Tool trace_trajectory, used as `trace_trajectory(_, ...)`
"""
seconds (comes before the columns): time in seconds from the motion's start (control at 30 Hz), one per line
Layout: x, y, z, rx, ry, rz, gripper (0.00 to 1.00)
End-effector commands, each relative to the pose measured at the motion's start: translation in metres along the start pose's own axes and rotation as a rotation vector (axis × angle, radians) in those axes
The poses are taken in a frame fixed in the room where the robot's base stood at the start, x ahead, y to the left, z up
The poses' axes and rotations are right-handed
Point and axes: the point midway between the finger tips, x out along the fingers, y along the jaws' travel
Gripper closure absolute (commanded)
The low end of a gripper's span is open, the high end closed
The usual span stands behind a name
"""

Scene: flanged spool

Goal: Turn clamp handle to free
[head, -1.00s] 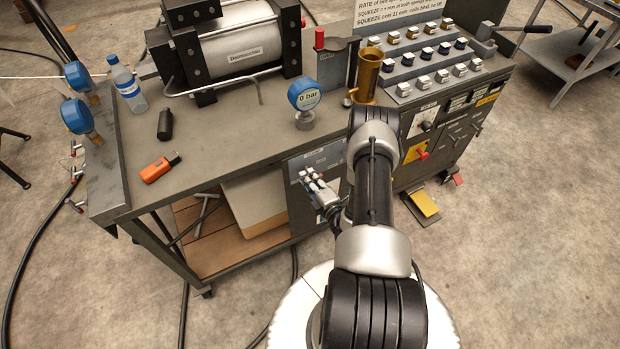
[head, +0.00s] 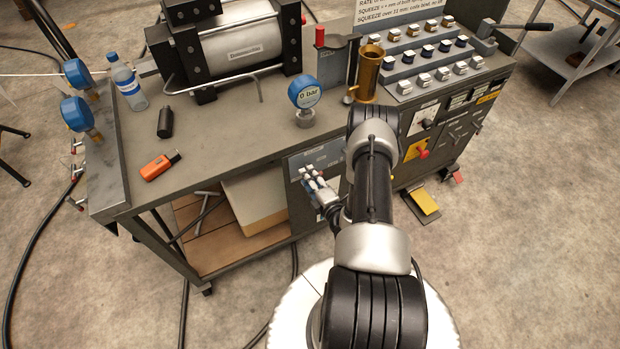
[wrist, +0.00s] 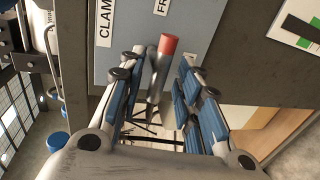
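The clamp handle (wrist: 168,45) shows in the wrist view as a grey metal lever with a red tip. It lies between the two blue-padded fingers of my gripper (wrist: 162,66), with a visible gap on either side. The fingers are open around it. Behind it is a blue-grey panel (wrist: 205,35) with partly cut-off labels "CLAM" and "FR". In the head view my gripper (head: 311,176) is at the front face of the bench, in front of this panel (head: 322,158). The handle cannot be made out there.
The bench (head: 235,150) carries a gauge reading 0 bar (head: 306,92), a brass cylinder (head: 368,72), a bottle (head: 127,86) and an orange tool (head: 158,167). A yellow pedal (head: 425,202) sits low at the right. An open shelf (head: 215,248) lies below the bench.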

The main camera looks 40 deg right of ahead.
Motion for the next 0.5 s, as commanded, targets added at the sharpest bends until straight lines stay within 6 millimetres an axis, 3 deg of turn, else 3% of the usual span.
trace_trajectory(0.23,-0.008,0.001,0.001,0.001,-0.003,0.002,0.68)
trace_trajectory(0.5,-0.052,0.000,0.001,0.004,-0.005,0.000,0.68)
